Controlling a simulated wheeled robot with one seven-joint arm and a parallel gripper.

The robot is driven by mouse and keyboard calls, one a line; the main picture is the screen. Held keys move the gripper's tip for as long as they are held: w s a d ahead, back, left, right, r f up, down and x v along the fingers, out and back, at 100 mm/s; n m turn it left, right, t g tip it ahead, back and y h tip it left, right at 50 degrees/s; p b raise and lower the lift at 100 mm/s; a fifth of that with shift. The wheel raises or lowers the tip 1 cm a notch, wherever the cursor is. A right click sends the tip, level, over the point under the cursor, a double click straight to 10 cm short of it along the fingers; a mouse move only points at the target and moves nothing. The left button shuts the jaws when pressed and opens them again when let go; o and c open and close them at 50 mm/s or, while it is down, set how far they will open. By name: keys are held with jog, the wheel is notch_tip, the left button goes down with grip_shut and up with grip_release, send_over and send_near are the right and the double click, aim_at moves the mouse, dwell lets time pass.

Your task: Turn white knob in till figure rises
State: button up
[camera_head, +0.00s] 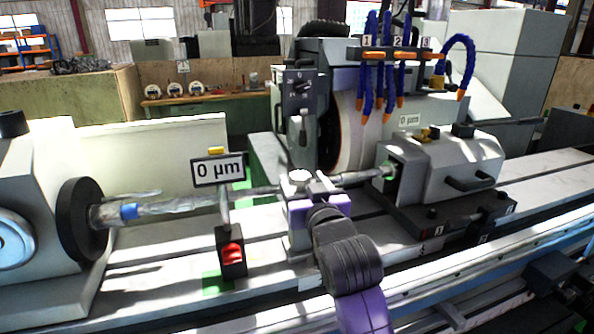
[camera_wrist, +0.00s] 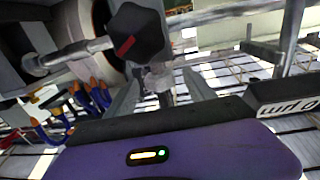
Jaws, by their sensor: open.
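A small white round knob (camera_head: 300,175) tops the fitting at the bar's middle in the head view. My gripper (camera_head: 318,185) is just right of it, its fingers partly hidden by its purple body. In the wrist view my gripper (camera_wrist: 162,88) is open, with a finger on each side of a pale grey knob-like part (camera_wrist: 158,78); I cannot tell contact. A black lobed knob with a red mark (camera_wrist: 138,32) stands beyond. The display (camera_head: 218,169) reads 0 µm; it also shows tilted in the wrist view (camera_wrist: 290,106).
The bar (camera_head: 165,205) runs from the headstock (camera_head: 82,220) to the tailstock (camera_head: 455,165). A black block with a red knob (camera_head: 231,256) stands below the display. Blue hoses (camera_head: 385,65) hang before the grinding wheel (camera_head: 343,135).

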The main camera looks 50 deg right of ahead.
aim_at(305, 172)
jog(key=shift+p+x, duration=0.4)
jog(key=shift+x, duration=2.15)
grip_shut()
jog(key=shift+f+m+g+h+b, duration=0.1)
jog(key=shift+m+g+h+b, duration=0.35)
jog(key=shift+b, duration=0.25)
jog(key=m+g+h+b, duration=0.2)
jog(key=b, duration=0.1)
jog(key=m+g+h+b, duration=0.1)
jog(key=b, duration=0.1)
jog(key=shift+s+d+f+g, duration=0.1)
jog(key=shift+s+d+g, duration=0.15)
jog(key=shift+s+d+m+g+h+b, duration=0.1)
jog(key=shift+m+g+h+b, duration=0.35)
jog(key=shift+g+b, duration=0.2)
jog(key=shift+s+d+m+g+h+b, duration=0.1)
jog(key=shift+m+g+h+b, duration=0.25)
jog(key=shift+g+b, duration=0.25)
jog(key=shift+s+r+m+g+h+b, duration=0.2)
jog(key=shift+m+g+h+b, duration=0.15)
jog(key=shift+m+g+b, duration=0.4)
jog(key=shift+r+g, duration=0.1)
jog(key=shift+g, duration=0.2)
